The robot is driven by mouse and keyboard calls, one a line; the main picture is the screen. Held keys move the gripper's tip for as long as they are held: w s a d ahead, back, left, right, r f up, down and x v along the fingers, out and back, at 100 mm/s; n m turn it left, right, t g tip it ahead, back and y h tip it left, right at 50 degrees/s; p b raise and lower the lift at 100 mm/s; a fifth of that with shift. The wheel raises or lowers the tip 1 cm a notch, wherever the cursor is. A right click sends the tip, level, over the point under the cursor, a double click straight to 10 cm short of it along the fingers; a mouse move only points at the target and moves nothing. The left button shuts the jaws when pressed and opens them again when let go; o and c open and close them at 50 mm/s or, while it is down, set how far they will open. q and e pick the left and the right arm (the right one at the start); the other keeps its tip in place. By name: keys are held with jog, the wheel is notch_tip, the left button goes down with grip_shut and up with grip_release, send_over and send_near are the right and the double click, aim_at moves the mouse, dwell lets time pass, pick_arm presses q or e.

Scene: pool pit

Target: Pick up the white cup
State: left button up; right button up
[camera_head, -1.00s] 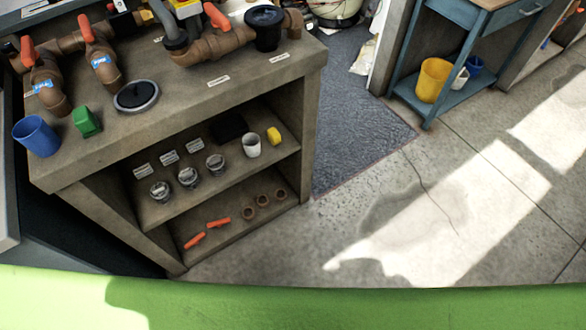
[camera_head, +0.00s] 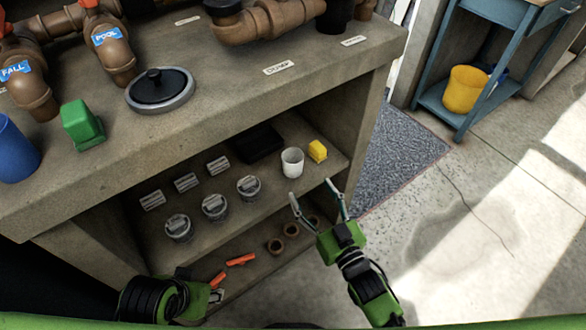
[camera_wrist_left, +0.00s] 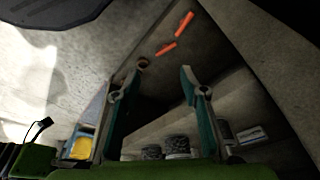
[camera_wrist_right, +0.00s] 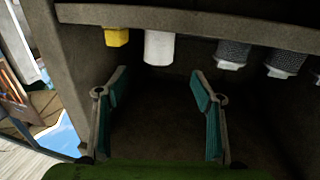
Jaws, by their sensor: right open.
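The white cup (camera_head: 292,162) stands upright on the upper shelf inside the stone counter, beside a yellow block. In the right wrist view the picture is upside down, and the cup (camera_wrist_right: 159,47) appears near the top centre, beyond the fingertips. My right gripper (camera_head: 311,189) is open and empty, in front of the shelf, just short of the cup and not touching it. My left gripper (camera_wrist_left: 161,72) is open and empty; in the head view it is low at the left, near the lower shelf, its fingers mostly hidden.
The yellow block (camera_head: 317,151) is close to the cup's right. Several grey-lidded jars (camera_head: 215,206) and a black box (camera_head: 258,143) share the shelf. The countertop (camera_head: 240,85) overhangs it. Brown rings and orange handles (camera_head: 240,259) lie below. Open floor (camera_head: 440,250) extends right.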

aim_at(297, 168)
jog(key=b+x, duration=0.1)
jog(key=x, duration=0.5)
jog(key=shift+w+a, duration=0.15)
jog(key=shift+w, duration=0.15)
jog(key=shift+b+x, duration=0.35)
jog(key=shift+x, duration=0.5)
jog(key=b+x, duration=0.1)
jog(key=x, duration=0.1)
jog(key=shift+w+f, duration=0.2)
jog(key=shift+w, duration=0.15)
jog(key=shift+w+a, duration=0.3)
jog(key=shift+w, duration=0.3)
pick_arm(q)
jog(key=w, duration=0.1)
jog(key=w+t, duration=0.1)
jog(key=w+d, duration=0.1)
jog(key=shift+w+r+t, duration=0.1)
jog(key=shift+r+t, duration=0.2)
jog(key=shift+t, duration=0.1)
pick_arm(e)
jog(key=shift+w+a, duration=0.1)
jog(key=shift+w, duration=0.05)
pick_arm(q)
jog(key=shift+a, duration=0.1)
pick_arm(e)
jog(key=c, duration=1)
